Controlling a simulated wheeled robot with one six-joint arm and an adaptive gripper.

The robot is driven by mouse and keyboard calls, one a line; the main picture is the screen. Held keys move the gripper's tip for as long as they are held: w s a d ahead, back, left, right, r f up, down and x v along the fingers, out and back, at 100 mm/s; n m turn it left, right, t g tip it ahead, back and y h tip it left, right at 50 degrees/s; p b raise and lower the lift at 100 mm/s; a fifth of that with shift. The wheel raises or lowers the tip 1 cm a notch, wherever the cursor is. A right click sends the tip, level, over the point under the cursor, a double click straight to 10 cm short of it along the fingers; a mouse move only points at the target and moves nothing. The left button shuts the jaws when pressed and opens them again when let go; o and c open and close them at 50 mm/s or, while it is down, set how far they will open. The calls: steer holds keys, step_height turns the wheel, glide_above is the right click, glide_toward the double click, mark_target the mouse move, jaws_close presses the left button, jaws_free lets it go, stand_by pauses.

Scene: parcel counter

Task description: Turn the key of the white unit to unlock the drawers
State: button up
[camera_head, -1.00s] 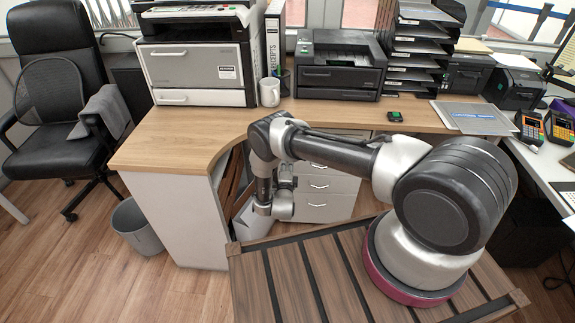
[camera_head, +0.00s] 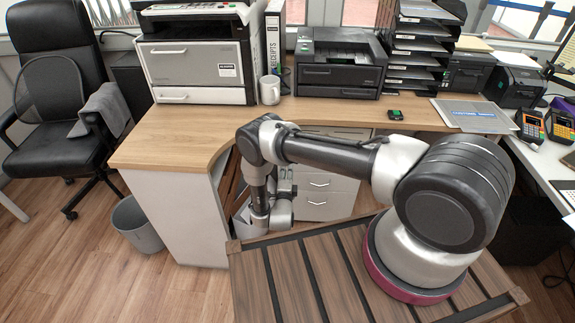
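The white unit (camera_head: 318,208) stands under the desk, with its drawer fronts and handles partly showing to the right of my wrist. My forearm covers its upper part. No key or lock can be made out. My arm reaches left from its base and bends down in front of the unit's left side. The wrist end (camera_head: 270,213) shows low, beside the drawers, but the fingers are hidden behind the wrist and my platform edge, so I cannot see whether they hold anything.
The wooden desk (camera_head: 180,135) curves above the unit, with a large printer (camera_head: 195,62), a white mug (camera_head: 269,90) and a black printer (camera_head: 338,68) on it. A grey bin (camera_head: 137,226) and a black chair (camera_head: 65,105) stand left. Open floor lies at front left.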

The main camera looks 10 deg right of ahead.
steer(key=v, duration=0.6)
steer(key=shift+s, duration=0.25)
